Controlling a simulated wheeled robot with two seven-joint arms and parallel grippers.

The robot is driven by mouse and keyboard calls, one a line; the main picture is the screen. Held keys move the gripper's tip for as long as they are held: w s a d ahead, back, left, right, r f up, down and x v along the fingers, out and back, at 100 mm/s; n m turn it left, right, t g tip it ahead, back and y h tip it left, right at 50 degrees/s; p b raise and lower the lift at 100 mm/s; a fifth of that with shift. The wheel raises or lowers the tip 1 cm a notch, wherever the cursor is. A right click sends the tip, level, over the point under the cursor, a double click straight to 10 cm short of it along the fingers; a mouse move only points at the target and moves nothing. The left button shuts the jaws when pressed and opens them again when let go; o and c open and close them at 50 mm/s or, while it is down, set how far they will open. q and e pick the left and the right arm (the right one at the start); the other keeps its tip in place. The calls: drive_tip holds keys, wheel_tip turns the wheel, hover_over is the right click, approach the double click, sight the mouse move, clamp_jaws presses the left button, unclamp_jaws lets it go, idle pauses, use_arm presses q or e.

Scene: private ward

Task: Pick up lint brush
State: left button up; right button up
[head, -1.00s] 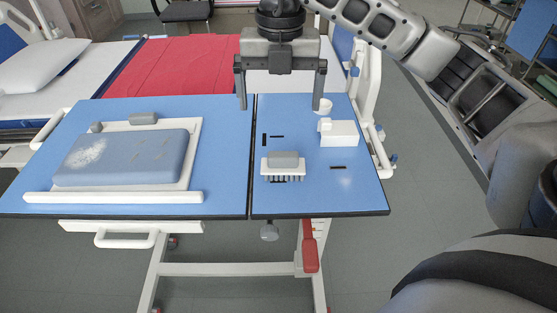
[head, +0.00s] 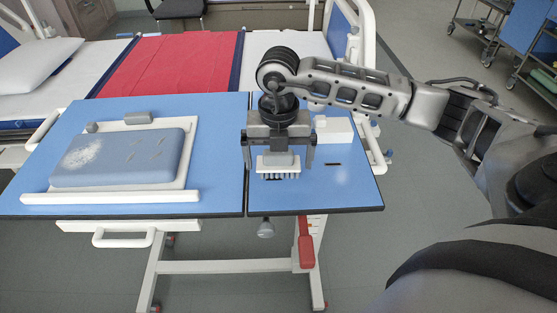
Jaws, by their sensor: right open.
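The lint brush (head: 278,164) has a white body, a grey top block and dark bristles along its near side. It lies on the right leaf of the blue table (head: 350,193). My right gripper (head: 279,168) is open above it, with one finger to the left of the brush and one to the right. Both fingers look clear of it. The gripper's body hides the area behind the brush. My left gripper is not in view.
A white box-like object (head: 334,130) stands close behind and right of the gripper. On the left leaf, a blue-grey pad (head: 120,158) with a pale speckled patch lies on a white board (head: 112,197). The table's front right is mostly clear.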

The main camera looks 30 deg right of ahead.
drive_tip(key=shift+f, duration=0.5)
drive_tip(key=shift+c, duration=0.3)
drive_tip(key=c, duration=0.9)
drive_tip(key=shift+o, duration=0.2)
drive_tip(key=shift+r, duration=0.1)
